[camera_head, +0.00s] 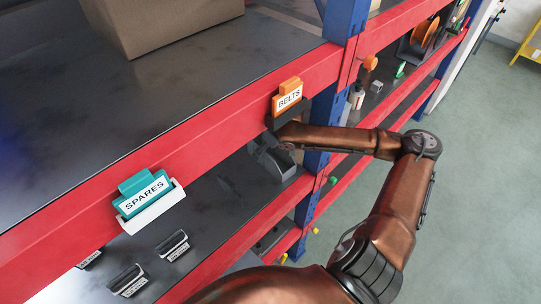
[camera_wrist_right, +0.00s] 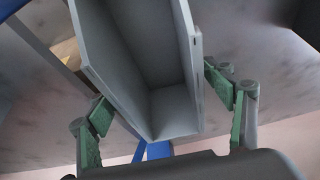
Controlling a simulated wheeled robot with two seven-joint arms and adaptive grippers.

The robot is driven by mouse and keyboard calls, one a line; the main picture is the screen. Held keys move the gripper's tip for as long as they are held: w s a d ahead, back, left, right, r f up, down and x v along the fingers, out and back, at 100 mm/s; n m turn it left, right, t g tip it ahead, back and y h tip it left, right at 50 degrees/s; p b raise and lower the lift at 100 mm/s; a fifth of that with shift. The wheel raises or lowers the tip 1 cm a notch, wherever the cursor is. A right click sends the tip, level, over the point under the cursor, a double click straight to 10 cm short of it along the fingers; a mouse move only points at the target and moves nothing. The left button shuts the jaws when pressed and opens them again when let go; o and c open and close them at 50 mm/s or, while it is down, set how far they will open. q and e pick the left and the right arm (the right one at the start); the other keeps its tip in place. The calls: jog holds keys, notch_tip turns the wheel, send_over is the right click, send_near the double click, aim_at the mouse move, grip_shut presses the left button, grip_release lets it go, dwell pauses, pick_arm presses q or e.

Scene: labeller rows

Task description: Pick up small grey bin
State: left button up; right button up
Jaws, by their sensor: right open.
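The small grey bin (camera_head: 274,160) is on the lower shelf, below the BELTS label and partly hidden by my right arm. In the right wrist view the grey bin (camera_wrist_right: 150,60) fills the upper middle, and I look into its empty inside. My right gripper (camera_wrist_right: 163,98) has its green-padded fingers open, one on each side of the bin. A gap shows beside the right finger; the left finger is close to the bin's wall, and I cannot tell if it touches. In the head view the gripper itself is mostly hidden. My left gripper is not in view.
The red shelf beam carries an orange BELTS label (camera_head: 288,97) and a teal SPARES label (camera_head: 145,194). A blue upright (camera_head: 341,22) stands beside the bin. A cardboard box (camera_head: 165,22) is on the upper shelf. Several dark labelled holders (camera_head: 173,244) lie lower left. Green floor is free at right.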

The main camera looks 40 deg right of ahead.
aim_at(266, 151)
jog(key=shift+x, duration=1.5)
jog(key=shift+w+r, duration=0.1)
jog(key=shift+c, duration=0.5)
jog(key=c, duration=1.4)
jog(key=shift+r, duration=0.1)
